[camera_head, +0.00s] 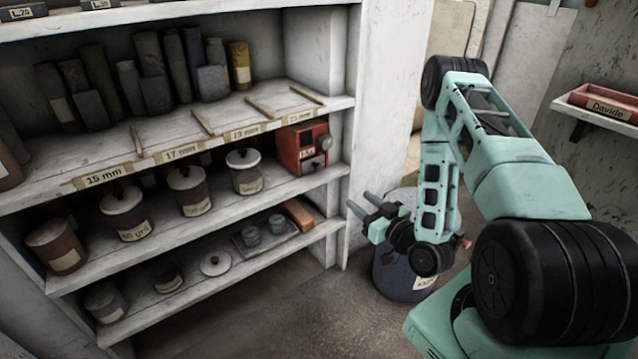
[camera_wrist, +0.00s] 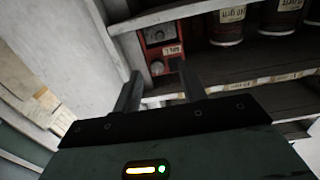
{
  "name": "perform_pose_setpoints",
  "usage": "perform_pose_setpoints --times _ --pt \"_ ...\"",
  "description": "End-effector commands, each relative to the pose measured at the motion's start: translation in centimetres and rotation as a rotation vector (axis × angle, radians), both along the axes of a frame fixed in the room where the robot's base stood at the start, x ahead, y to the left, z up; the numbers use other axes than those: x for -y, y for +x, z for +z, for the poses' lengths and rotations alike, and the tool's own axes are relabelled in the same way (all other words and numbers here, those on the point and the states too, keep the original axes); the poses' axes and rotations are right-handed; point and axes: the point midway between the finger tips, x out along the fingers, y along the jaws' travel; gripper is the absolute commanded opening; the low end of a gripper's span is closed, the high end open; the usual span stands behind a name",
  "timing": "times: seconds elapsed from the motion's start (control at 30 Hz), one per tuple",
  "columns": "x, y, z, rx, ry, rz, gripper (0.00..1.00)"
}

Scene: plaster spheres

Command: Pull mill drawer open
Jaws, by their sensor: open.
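The mill (camera_head: 302,147) is a red box at the right end of the middle shelf, with a pale label, a round grey knob and a grey lower part on its front. I cannot make out clearly how far its drawer is in or out. The mill also shows in the wrist view (camera_wrist: 163,38), beyond my fingers, turned over with the jars on its right. My gripper (camera_head: 361,203) is open and empty, in front of the shelf's right end, below and to the right of the mill and apart from it. Its two fingers (camera_wrist: 158,72) point toward the shelving.
Lidded jars (camera_head: 187,190) stand left of the mill. The lower shelf holds small cups on a tray (camera_head: 264,235) and a reddish block (camera_head: 299,214). The shelf's white side panel (camera_head: 375,100) rises right of the mill. A dark blue bin (camera_head: 392,274) stands below my gripper.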

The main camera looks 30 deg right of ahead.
Motion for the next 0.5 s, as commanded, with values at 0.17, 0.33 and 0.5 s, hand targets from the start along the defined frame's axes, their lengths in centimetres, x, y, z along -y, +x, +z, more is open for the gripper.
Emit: perform_pose_setpoints --times 0.17,0.33,0.5 --pt "-0.2 2.5 0.3 0.005 -0.004 0.005 0.42" --pt "-0.3 6.1 0.2 0.005 -0.002 0.002 0.42" --pt "-0.4 9.6 0.1 0.004 -0.003 0.002 0.42"
